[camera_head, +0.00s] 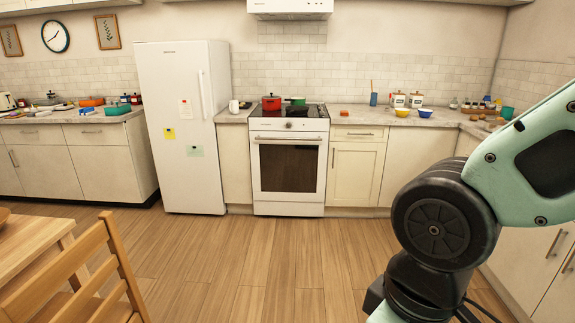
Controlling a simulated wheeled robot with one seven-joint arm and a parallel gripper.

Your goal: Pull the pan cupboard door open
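A cream cupboard door (354,176) stands just right of the oven, under a drawer (359,133). It looks shut, with a vertical bar handle (333,158) near its left edge. No label shows which cupboard is the pan cupboard, so I cannot tell for certain that this is it. My mint and black arm fills the right side of the head view. My gripper is out of the picture. The arm hides part of the right-hand corner cupboards.
The white oven (289,171) with red and green pots on top stands left of that door. A white fridge (183,125) is further left. A wooden chair (92,270) and table (28,249) occupy the lower left. The middle floor (259,255) is clear.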

